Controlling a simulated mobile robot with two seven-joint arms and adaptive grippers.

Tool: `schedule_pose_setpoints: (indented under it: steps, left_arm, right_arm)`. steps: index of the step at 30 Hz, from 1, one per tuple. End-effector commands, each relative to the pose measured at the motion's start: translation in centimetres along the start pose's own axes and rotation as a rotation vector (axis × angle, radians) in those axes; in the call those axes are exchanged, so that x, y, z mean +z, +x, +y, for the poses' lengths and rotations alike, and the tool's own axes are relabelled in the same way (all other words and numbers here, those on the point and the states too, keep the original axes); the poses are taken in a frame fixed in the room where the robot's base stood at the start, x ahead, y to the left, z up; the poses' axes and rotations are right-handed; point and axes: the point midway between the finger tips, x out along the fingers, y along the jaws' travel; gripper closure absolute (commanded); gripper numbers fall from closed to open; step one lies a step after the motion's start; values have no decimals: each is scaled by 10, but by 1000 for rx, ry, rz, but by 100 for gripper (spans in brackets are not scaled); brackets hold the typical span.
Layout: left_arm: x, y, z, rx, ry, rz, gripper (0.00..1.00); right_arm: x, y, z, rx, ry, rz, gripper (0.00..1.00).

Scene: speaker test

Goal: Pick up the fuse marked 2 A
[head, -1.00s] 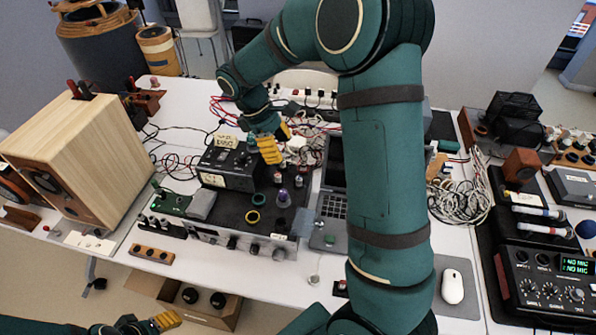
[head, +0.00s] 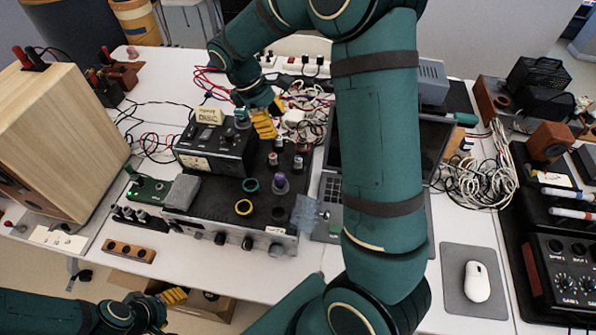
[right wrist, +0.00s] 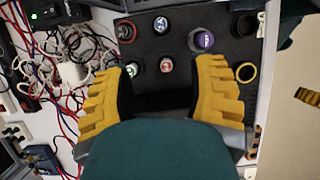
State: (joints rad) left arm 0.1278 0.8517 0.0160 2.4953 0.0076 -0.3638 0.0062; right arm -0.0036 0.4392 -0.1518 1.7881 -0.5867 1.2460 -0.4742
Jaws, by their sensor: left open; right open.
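Several small upright cylinders with coloured tops stand on the black top of a device (head: 215,217); I cannot read which one is marked 2 A. In the head view they include a red-topped one (head: 273,159) and a pale-topped one (head: 297,162). The right wrist view shows a red-topped one (right wrist: 167,65) and a greenish-topped one (right wrist: 132,70) between the fingers. My right gripper (head: 264,124) is open and empty above and behind them; its yellow fingers are spread in the right wrist view (right wrist: 163,78). My left gripper (head: 174,296) is open, low at the front left.
A purple-topped cylinder (head: 279,184), a teal ring (head: 250,185) and a yellow ring (head: 243,207) are close by. A black meter box (head: 217,148) stands left of the cylinders. A wooden speaker (head: 62,125) is at left, a laptop (head: 330,190) at right, tangled cables (head: 305,105) behind.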

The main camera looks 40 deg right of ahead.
Motion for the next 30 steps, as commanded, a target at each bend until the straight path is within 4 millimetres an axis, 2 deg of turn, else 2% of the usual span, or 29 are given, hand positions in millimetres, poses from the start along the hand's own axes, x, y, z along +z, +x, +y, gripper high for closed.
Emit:
schedule_pose_setpoints:
  steps: [5,15,23,30]
  left_arm:
    - [1,5,-2,-1,1,-2,46]
    - [6,14,-5,1,4,-12,46]
    - [7,16,-6,1,5,-15,46]
    - [11,24,-9,2,6,-21,46]
  right_arm:
    - [-1,15,0,0,0,-1,44]
    - [0,75,0,0,-1,-1,44]
    - [1,93,0,0,1,0,44]
    - [8,127,-2,-2,0,-1,44]
